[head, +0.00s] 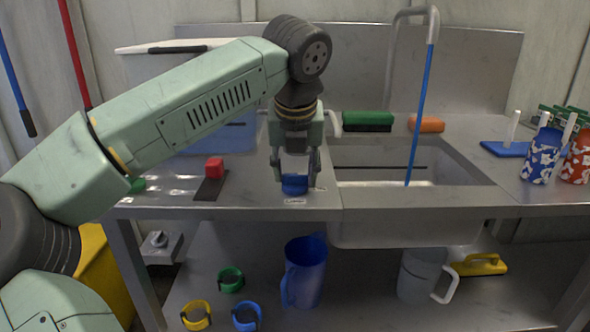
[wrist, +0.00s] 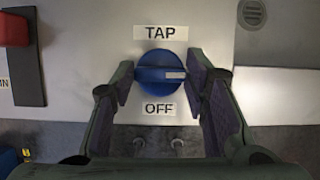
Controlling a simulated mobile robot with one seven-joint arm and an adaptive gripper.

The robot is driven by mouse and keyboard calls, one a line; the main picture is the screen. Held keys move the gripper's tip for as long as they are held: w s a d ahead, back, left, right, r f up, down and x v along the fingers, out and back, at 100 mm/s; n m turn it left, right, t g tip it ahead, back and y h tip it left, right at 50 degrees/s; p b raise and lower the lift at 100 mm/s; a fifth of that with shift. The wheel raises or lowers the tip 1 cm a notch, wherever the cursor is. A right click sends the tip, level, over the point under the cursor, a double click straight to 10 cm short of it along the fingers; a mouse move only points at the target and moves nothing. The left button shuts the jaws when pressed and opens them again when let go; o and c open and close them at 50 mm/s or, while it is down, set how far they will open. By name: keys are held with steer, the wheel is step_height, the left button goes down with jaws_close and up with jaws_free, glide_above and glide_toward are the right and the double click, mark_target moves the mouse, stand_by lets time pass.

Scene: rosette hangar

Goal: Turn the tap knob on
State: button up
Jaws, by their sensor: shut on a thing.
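The tap knob (head: 294,185) is a round blue knob on the metal counter, left of the sink. In the wrist view the knob (wrist: 150,76) sits between a "TAP" label (wrist: 160,32) above and an "OFF" label (wrist: 158,109) below. A pale bar on its face points right. My gripper (head: 295,178) reaches down over the knob and is shut on it. In the wrist view the two fingers of my gripper (wrist: 160,74) flank the knob left and right. A grey curved spout (head: 388,75) rises behind the sink (head: 410,236).
A blue pole (head: 422,110) leans in the sink. A red block on a dark strip (head: 210,188) lies left of my gripper. A green brush (head: 367,121) and an orange sponge (head: 426,124) lie behind the sink. Blue and red containers (head: 541,155) stand at right.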

steer(key=o, duration=1.1)
steer(key=shift+o, duration=0.2)
steer(key=v, duration=1.2)
